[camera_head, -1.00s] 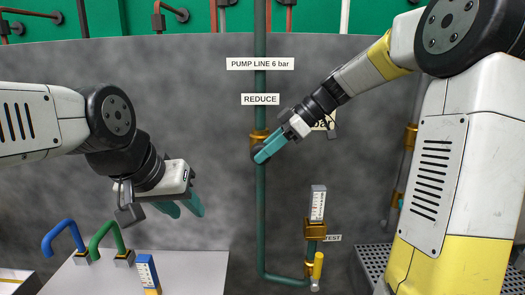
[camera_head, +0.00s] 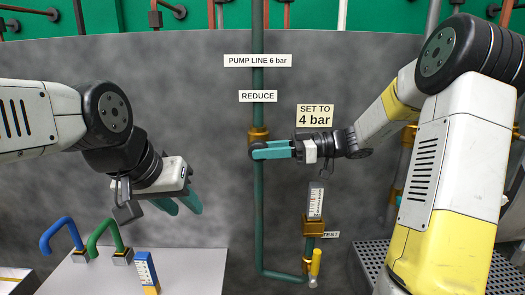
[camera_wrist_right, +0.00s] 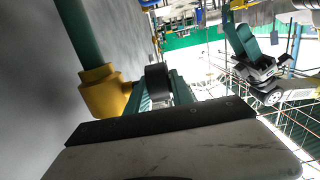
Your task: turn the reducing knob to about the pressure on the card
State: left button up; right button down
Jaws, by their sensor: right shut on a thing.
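My right gripper (camera_head: 268,150) reaches in from the right, level, and is shut on the reducing knob under the REDUCE label (camera_head: 258,96). The knob is mostly hidden in the head view; in the right wrist view it is a black round knob (camera_wrist_right: 158,80) between the teal fingers. It sits beside a brass valve body (camera_head: 259,134) on the green pipe. The card (camera_head: 315,115) reads "SET TO 4 bar". A gauge (camera_head: 316,201) with a scale stands below it; its reading is too small to tell. My left gripper (camera_head: 180,204) is open and empty at the left.
A label (camera_head: 258,61) reads "PUMP LINE 6 bar". A yellow-handled test tap (camera_head: 316,263) is under the gauge.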

dwell(0.4)
jog(key=c, duration=1.1)
grip_release()
jog(key=d, duration=0.7)
jog(key=shift+d+r, duration=0.25)
jog(key=shift+d, duration=0.15)
